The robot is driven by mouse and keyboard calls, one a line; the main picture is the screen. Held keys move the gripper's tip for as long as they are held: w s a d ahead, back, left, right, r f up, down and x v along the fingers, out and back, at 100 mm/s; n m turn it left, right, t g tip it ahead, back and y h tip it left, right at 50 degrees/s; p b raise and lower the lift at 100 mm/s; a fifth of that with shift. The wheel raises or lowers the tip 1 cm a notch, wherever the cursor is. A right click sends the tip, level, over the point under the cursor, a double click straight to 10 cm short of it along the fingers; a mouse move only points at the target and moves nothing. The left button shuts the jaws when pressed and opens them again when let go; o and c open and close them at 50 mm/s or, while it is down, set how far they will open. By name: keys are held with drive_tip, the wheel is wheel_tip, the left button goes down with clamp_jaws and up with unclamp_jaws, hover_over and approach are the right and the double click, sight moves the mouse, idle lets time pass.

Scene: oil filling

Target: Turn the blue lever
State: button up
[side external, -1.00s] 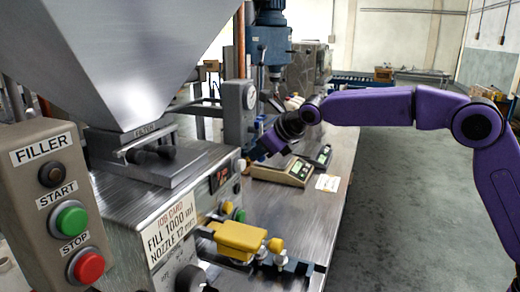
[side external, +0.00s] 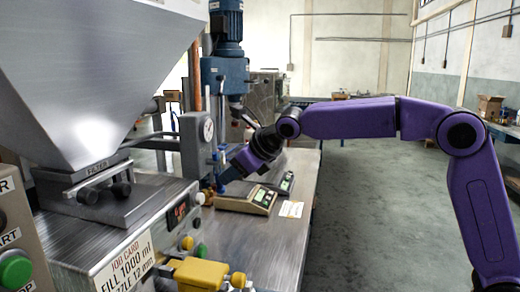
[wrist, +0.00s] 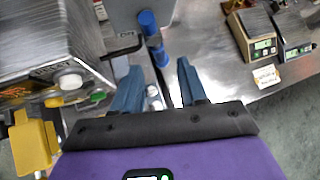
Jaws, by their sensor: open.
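The blue lever (side external: 221,160) stands beside the grey gauge box in the side external view. In the wrist view it shows as a rod with blue sleeves (wrist: 160,56), coming down from the grey box. My gripper (side external: 226,177) is close to the lever, on its right in the side external view. In the wrist view my gripper (wrist: 159,70) is open, with one blue finger on each side of the rod. The rod's lower part lies in the gap. I cannot tell whether either finger touches it.
The grey gauge box (side external: 194,145) is close behind my gripper. The steel filler (side external: 110,225) with its hopper stands left, with a yellow part (side external: 200,273) in front. Scales (side external: 248,199) sit on the bench to the right. The bench's front right is clear.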

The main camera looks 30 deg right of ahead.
drive_tip(key=v, duration=1.1)
drive_tip(key=shift+f, duration=0.1)
